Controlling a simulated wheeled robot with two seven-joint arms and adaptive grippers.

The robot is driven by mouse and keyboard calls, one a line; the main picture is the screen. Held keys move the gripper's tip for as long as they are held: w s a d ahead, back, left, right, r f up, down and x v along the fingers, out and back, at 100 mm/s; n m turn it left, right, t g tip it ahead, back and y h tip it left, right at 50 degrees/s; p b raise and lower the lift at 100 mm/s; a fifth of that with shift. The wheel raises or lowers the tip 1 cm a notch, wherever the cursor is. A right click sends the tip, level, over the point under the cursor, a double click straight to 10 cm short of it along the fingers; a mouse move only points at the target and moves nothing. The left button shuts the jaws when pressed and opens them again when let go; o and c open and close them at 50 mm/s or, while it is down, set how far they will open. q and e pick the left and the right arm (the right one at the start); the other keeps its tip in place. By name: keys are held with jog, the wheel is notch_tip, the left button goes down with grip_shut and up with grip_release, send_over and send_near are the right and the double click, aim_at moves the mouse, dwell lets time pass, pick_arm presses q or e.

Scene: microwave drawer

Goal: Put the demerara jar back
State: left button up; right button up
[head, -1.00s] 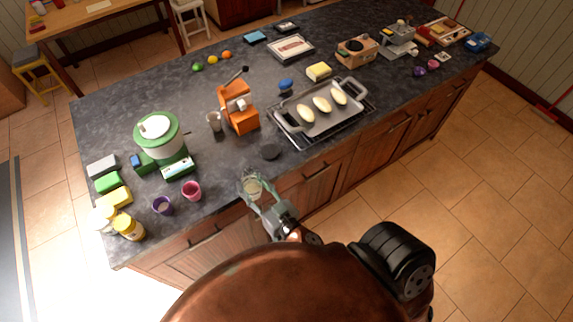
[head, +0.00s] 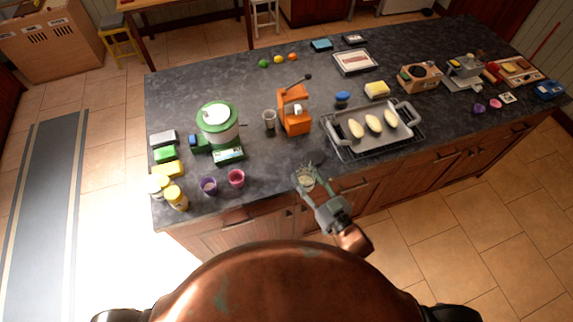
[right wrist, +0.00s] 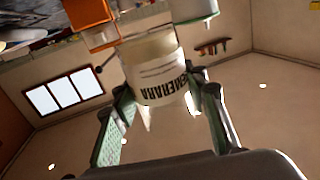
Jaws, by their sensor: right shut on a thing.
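The demerara jar (head: 307,179) is a small clear jar with pale contents, held in my right gripper (head: 306,176) at the counter's front edge, below the grey tray in the head view. In the right wrist view, the jar (right wrist: 155,72) sits between the two fingers of the gripper (right wrist: 165,110), and its printed label reads DEMERARA upside down. I cannot tell from these views how high it is above the counter. My left gripper is not in view.
Purple (head: 209,186) and pink (head: 236,178) cups and yellow-lidded jars (head: 176,198) stand at the counter's front left. A green-and-white appliance (head: 218,122), an orange machine (head: 294,112) and a grey tray (head: 350,138) with pale loaves stand behind.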

aim_at(301, 181)
jog(key=a+n+y, duration=0.1)
jog(key=a, duration=0.1)
jog(key=a+r+n+g+y+p, duration=0.1)
jog(key=shift+w+a, duration=0.2)
jog(key=shift+a, duration=0.15)
jog(key=w+a+f, duration=0.1)
jog(key=w+f, duration=0.2)
jog(key=w, duration=0.1)
jog(key=w+a+f, duration=0.1)
jog(key=w+f, duration=0.2)
jog(key=w, duration=0.1)
jog(key=w+a+f+p, duration=0.1)
jog(key=w+f, duration=0.2)
jog(key=w, duration=0.2)
jog(key=shift+w+f, duration=0.1)
jog(key=shift+f, duration=0.2)
jog(key=f, duration=0.3)
jog(key=shift+w+p, duration=0.2)
jog(key=shift+p, duration=0.1)
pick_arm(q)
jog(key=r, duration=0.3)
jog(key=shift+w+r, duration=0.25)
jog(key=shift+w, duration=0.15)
pick_arm(e)
jog(key=shift+f, duration=0.25)
